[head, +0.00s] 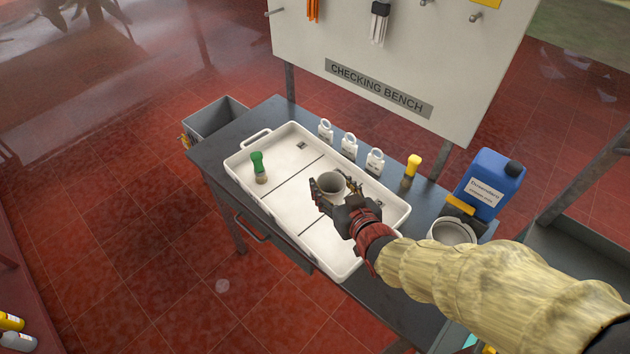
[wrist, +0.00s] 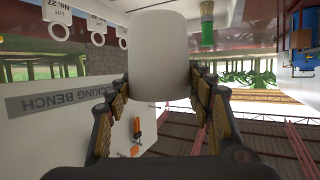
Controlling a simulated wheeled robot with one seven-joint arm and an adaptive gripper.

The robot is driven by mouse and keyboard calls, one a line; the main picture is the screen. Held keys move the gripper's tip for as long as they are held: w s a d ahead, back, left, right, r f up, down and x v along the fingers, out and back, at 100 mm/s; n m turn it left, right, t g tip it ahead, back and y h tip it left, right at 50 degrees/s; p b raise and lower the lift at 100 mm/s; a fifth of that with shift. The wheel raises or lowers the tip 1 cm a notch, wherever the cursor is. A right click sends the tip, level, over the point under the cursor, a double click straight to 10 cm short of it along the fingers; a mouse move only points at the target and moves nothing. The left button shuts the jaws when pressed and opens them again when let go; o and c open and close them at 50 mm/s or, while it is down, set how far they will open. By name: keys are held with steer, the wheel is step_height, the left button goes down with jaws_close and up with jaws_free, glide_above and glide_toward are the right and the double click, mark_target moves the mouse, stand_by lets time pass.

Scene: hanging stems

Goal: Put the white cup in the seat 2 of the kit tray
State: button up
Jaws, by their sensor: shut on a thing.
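My gripper (head: 336,188) is shut on the white cup (head: 331,182). In the wrist view the cup (wrist: 157,48) sits between the two fingers (wrist: 158,88), one on each side. In the head view the cup's open mouth faces up. The cup appears above the middle-to-right part of the white kit tray (head: 335,266); its height over the tray is hard to tell. Thin dark lines split the tray into three seats. A green-handled brush (head: 258,165) stands in the left seat. My gripper and arm hide part of the right seat. No seat numbers are readable.
Three white padlock-shaped things (head: 349,146) and a yellow-handled brush (head: 412,168) stand behind the tray. A blue jug (head: 490,184) and a round pale container (head: 452,231) stand at the right. A grey bin (head: 215,118) is beyond the bench's left end.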

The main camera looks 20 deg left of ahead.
steer(key=shift+w+a+f+b, duration=0.75)
steer(key=shift+w+a+f, duration=0.45)
steer(key=shift+a+f, duration=0.85)
steer(key=shift+w+a+f+b, duration=0.7)
steer(key=shift+w+a+f, duration=0.45)
steer(key=shift+a+f, duration=0.85)
steer(key=shift+w+a+f+b, duration=0.75)
steer(key=shift+w+a+f, duration=0.45)
steer(key=shift+a+f, duration=0.85)
steer(key=shift+d+f, duration=0.35)
steer(key=shift+f, duration=0.15)
steer(key=o, duration=1)
steer(key=shift+o, duration=0.3)
